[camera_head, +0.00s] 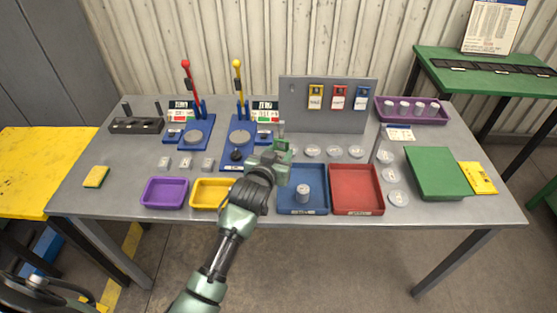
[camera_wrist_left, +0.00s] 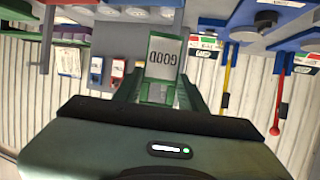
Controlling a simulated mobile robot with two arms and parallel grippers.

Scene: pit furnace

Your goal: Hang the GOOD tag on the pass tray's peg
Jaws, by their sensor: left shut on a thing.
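My left gripper (camera_head: 281,148) is shut on the GOOD tag (camera_wrist_left: 165,57), just behind the blue tray's back left corner. In the left wrist view, the tag is pale with green edges and its lettering is upside down between the fingers. The blue tray (camera_head: 318,209) holds a grey cylinder (camera_head: 303,193); its front label is unreadable. A slim upright piece (camera_head: 281,127) shows above the gripper; I cannot tell whether it is tag or peg. A thin upright rod (camera_head: 375,146) stands behind the red tray (camera_head: 357,212). My right gripper is out of view.
The grey board (camera_head: 325,121) behind carries yellow, red and blue tags. Several clear dishes (camera_head: 334,151) lie between board and trays. Blue presses with a red lever (camera_head: 190,80) and a yellow lever (camera_head: 239,80) stand left. Yellow (camera_head: 212,206) and purple (camera_head: 164,206) trays are at front left.

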